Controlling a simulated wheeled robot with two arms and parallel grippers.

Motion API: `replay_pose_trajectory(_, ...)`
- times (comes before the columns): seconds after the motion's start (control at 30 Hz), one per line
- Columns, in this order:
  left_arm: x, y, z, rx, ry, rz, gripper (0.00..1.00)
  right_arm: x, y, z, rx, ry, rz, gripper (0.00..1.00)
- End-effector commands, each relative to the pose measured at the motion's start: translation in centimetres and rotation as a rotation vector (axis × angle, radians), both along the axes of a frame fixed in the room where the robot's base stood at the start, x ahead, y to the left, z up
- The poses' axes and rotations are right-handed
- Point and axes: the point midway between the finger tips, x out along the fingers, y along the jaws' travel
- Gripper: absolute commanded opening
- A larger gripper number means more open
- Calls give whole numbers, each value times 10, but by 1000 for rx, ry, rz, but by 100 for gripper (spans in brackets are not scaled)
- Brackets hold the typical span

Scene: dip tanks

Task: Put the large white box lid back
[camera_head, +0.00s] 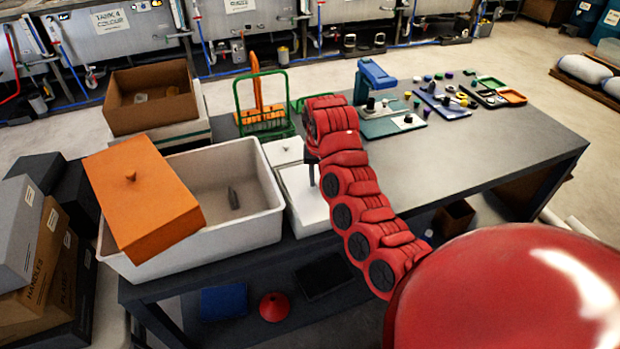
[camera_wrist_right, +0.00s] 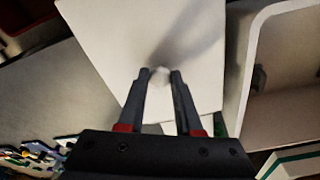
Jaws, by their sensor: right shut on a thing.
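A white lid (camera_head: 301,207), a flat panel with a small knob, is beside the tub on the table. It fills the middle of the right wrist view (camera_wrist_right: 190,40). My right gripper (camera_head: 312,180) points down at it and its fingers (camera_wrist_right: 160,76) are closed on the knob. I cannot tell whether the lid is lifted or resting on something. The large white tub (camera_head: 265,224) stands open to its left, with a small dark object inside. An orange lid (camera_head: 145,195) with a knob lies tilted across the tub's left part. My left gripper is not in view.
A smaller white box (camera_head: 283,151) stands behind the held lid. A brown carton (camera_head: 150,97) and a green wire basket (camera_head: 262,105) are at the back. Small parts and trays (camera_head: 455,100) lie at the far right. The table's right front (camera_head: 480,150) is clear.

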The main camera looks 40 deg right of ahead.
Motion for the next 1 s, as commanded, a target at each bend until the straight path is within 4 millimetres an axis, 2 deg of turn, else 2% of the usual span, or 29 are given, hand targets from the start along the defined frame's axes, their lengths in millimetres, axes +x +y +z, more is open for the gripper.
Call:
replay_pose_trajectory(0.17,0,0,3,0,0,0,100,18,-3,4,-4,-7,-1,0)
replay_pose_trajectory(0.23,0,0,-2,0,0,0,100,24,-5,-1,-6,-2,3,0)
replay_pose_trajectory(0.43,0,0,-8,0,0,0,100,42,-8,-1,-4,-5,2,0)
replay_pose_trajectory(0.57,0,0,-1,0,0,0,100,54,-12,1,-11,0,9,0)
replay_pose_trajectory(0.97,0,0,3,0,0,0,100,68,-15,-1,-2,-4,0,0)
replay_pose_trajectory(1.0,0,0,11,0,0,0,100,68,-15,-2,2,-3,-2,0)
